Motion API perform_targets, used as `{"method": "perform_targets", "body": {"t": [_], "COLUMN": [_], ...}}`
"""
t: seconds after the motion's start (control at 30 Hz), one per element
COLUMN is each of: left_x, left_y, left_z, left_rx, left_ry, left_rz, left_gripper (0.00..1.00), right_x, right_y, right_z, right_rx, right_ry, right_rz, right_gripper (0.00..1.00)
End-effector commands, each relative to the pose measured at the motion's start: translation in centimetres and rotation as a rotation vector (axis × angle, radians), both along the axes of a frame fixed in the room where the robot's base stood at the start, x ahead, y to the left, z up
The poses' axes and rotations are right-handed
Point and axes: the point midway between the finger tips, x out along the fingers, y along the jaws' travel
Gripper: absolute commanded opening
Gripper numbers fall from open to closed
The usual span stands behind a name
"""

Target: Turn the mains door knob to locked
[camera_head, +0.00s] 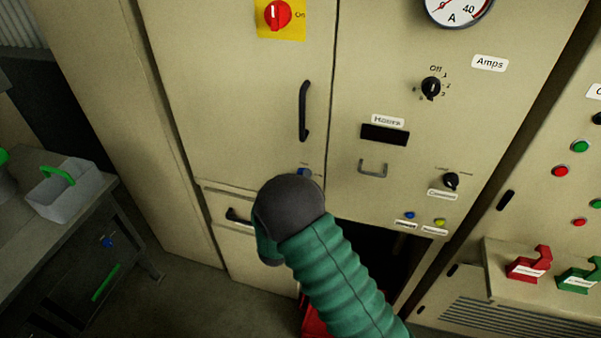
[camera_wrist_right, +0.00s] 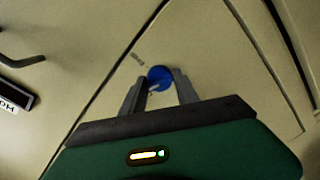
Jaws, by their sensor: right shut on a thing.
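The mains door knob (camera_wrist_right: 160,77) is a small round blue knob on the beige cabinet door. In the head view only part of the blue knob (camera_head: 304,172) shows, just above my right arm's dark rounded wrist. My right gripper (camera_wrist_right: 161,84) has its two grey fingers on either side of the knob and is shut on it. In the head view the gripper's fingers are hidden behind my wrist. A small label sits beside the knob, too blurred to read. My left gripper is in neither view.
A black door handle (camera_head: 304,111) stands out above the knob, and a red switch on a yellow plate (camera_head: 277,15) is higher up. A lower black handle (camera_head: 238,217) is left of my wrist. A grey metal handle (camera_head: 372,169) is on the right panel. A bench with a grey caddy (camera_head: 68,190) stands at left.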

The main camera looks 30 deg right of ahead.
Motion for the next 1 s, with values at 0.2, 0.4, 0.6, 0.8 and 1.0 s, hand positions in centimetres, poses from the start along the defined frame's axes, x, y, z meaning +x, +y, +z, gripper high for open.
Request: {"method": "perform_targets", "body": {"t": [0.2, 0.4, 0.6, 0.8, 1.0], "left_x": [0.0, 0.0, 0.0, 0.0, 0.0], "left_y": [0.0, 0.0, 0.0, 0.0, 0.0], "left_z": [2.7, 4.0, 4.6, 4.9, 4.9], "left_rx": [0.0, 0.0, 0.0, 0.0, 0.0], "left_ry": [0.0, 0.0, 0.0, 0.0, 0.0], "left_rz": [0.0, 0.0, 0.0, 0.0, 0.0], "left_gripper": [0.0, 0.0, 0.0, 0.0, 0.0], "right_x": [0.3, 0.3, 0.4, 0.4, 0.4], "right_y": [0.1, 0.2, 0.2, 0.2, 0.2], "right_z": [0.8, 0.7, 0.6, 0.4, 0.4], "right_rx": [-0.124, -0.209, -0.261, -0.285, -0.29], "right_ry": [0.134, 0.232, 0.293, 0.32, 0.326], "right_rz": [0.005, 0.005, 0.004, 0.004, 0.004], "right_gripper": [0.0, 0.0, 0.0, 0.0, 0.0]}}
